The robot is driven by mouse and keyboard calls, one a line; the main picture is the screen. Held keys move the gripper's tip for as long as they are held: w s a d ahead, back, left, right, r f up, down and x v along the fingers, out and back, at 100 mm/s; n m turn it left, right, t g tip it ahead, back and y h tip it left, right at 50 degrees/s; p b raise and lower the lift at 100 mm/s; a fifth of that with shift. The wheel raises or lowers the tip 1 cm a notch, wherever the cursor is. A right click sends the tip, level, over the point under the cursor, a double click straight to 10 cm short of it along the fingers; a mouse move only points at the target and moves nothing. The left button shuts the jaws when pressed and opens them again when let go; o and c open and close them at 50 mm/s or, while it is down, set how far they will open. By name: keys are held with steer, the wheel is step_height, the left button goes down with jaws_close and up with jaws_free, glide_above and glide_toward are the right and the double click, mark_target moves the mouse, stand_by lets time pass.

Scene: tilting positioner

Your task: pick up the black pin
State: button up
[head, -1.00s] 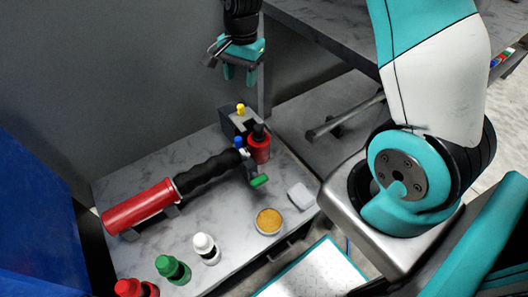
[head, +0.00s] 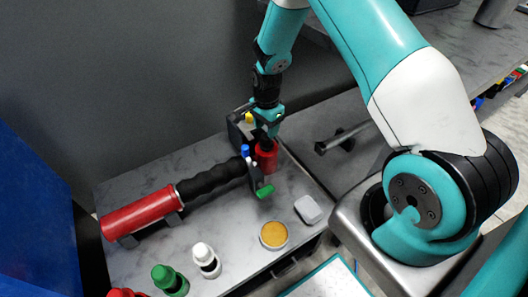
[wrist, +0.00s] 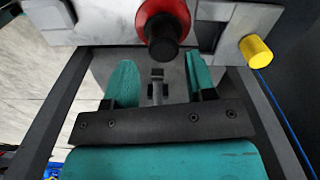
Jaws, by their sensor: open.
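A black cylindrical piece that looks like the black pin (wrist: 163,42) stands out of a red round body (wrist: 158,12) at the top of the wrist view. In the head view my gripper (head: 267,138) is above the red body (head: 266,160) and hides the black piece. In the wrist view my gripper (wrist: 160,62) is open, its two teal fingers apart with nothing held between them. The black piece lies just beyond the fingertips, roughly in line with the gap. I cannot tell the exact height between them.
A yellow pin (wrist: 256,52), blue pin (head: 245,150) and green pin (head: 265,192) are close by. A red cylinder with black ribbed grip (head: 140,214) lies left. Bottles, a tan-topped dish (head: 274,235) and a grey block (head: 308,209) stand in front. A wall rises behind.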

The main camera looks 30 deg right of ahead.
mark_target(266, 135)
steer(key=f, duration=0.5)
steer(key=shift+w+d+f+b, duration=0.1)
steer(key=shift+w+d+b, duration=0.1)
steer(key=shift+b, duration=0.1)
steer(key=shift+c, duration=0.2)
jaws_close()
